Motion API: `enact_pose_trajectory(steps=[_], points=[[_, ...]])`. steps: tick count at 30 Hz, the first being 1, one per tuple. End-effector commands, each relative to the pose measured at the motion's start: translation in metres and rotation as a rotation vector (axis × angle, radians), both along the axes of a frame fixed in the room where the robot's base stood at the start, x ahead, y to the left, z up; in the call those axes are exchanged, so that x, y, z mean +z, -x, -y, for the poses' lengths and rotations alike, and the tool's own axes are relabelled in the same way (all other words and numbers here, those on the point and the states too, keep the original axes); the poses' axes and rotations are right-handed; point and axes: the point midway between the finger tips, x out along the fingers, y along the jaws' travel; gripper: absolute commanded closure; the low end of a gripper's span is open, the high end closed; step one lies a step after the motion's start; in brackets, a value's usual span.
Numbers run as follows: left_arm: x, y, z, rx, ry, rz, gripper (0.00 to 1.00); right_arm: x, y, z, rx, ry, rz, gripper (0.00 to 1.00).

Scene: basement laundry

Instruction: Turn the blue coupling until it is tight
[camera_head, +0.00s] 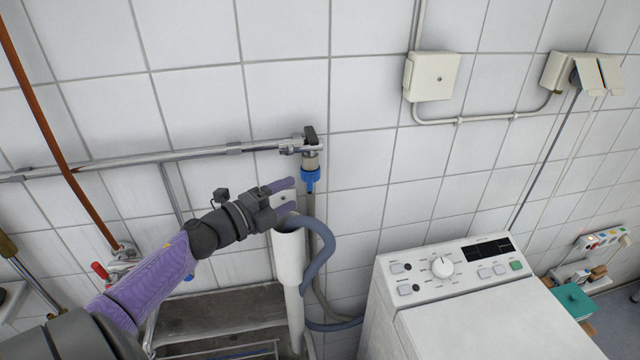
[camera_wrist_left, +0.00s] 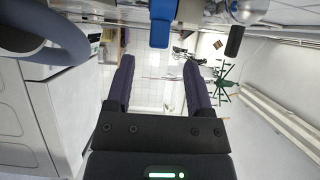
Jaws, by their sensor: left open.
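The blue coupling (camera_head: 310,178) hangs below a tap (camera_head: 309,142) on the wall pipe in the head view, with a grey hose running down from it. It also shows in the left wrist view (camera_wrist_left: 161,22) at the top middle, beyond the fingertips. My left gripper (camera_head: 292,199) is open, with its purple fingers just to the lower left of the coupling and apart from it. In the left wrist view the space between my fingers (camera_wrist_left: 157,75) is empty. My right gripper is not in view.
A white standpipe (camera_head: 289,258) with a blue-grey hose (camera_head: 322,243) hooked into it stands just below my left gripper. A washing machine (camera_head: 470,300) stands at the lower right. A sink (camera_head: 225,315) is at the bottom. The horizontal metal pipe (camera_head: 190,154) runs above my left arm.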

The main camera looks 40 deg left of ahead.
Motion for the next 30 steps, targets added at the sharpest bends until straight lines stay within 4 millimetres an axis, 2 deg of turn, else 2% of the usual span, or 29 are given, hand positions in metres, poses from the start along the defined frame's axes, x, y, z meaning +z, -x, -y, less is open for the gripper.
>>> enact_pose_trajectory(steps=[3,9,20,23,30], points=[[0.001,-0.028,0.004,0.002,-0.001,0.004,0.32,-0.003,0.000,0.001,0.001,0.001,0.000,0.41],[0.000,-0.053,0.010,0.003,-0.002,0.001,0.32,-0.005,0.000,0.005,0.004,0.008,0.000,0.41],[-0.001,-0.060,0.011,0.002,-0.004,-0.002,0.32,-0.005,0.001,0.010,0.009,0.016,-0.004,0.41],[-0.001,-0.060,0.011,0.003,-0.003,-0.001,0.49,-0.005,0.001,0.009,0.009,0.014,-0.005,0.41],[-0.001,-0.060,0.011,0.003,-0.004,-0.002,1.00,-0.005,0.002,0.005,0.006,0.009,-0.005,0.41]])
